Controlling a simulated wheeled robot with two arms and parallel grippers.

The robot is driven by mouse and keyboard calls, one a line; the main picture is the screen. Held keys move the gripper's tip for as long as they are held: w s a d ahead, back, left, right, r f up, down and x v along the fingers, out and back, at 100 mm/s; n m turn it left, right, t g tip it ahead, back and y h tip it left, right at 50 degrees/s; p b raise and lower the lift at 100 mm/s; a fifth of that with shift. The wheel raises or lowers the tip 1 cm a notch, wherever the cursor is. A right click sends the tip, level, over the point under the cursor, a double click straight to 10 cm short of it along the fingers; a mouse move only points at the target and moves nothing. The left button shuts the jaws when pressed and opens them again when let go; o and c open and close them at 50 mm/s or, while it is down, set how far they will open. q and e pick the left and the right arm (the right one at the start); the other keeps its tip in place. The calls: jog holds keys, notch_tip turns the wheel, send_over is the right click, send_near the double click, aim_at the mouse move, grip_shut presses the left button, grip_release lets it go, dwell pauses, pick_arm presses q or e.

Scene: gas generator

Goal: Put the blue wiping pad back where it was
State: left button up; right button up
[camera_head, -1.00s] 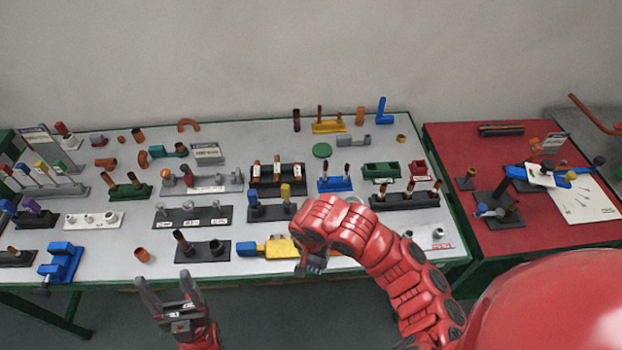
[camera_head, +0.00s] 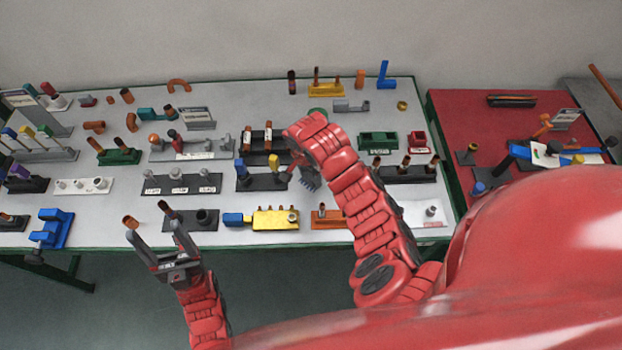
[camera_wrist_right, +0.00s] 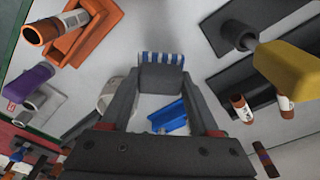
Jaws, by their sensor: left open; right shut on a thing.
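My right gripper (camera_head: 306,172) points down over the middle of the grey table, mostly hidden by my right arm. In the right wrist view its fingers (camera_wrist_right: 161,85) are shut on a small pad with blue and white stripes along its edge (camera_wrist_right: 161,58), which I take for the blue wiping pad. It also shows as a small dark blue patch (camera_head: 310,184) below the wrist in the head view. I cannot tell whether the pad touches the table. My left gripper (camera_head: 157,232) is open and empty by the table's front edge.
A yellow block (camera_head: 275,219) and an orange stand (camera_head: 327,220) lie in front of my right gripper. A dark stand with pegs (camera_head: 262,183) is to its left. A blue stand (camera_wrist_right: 168,118) shows between the fingers. A red table (camera_head: 455,115) is at right.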

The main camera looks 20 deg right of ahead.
aim_at(311, 179)
jog(key=shift+w+d+r, duration=0.1)
jog(key=shift+w+d, duration=0.1)
jog(key=shift+w, duration=0.1)
notch_tip(311, 179, down, 3)
jog(key=shift+r+p, duration=0.1)
jog(key=shift+p, duration=0.9)
jog(key=shift+f, duration=0.4)
jog(key=shift+w+f, duration=0.1)
jog(key=o, duration=1.3)
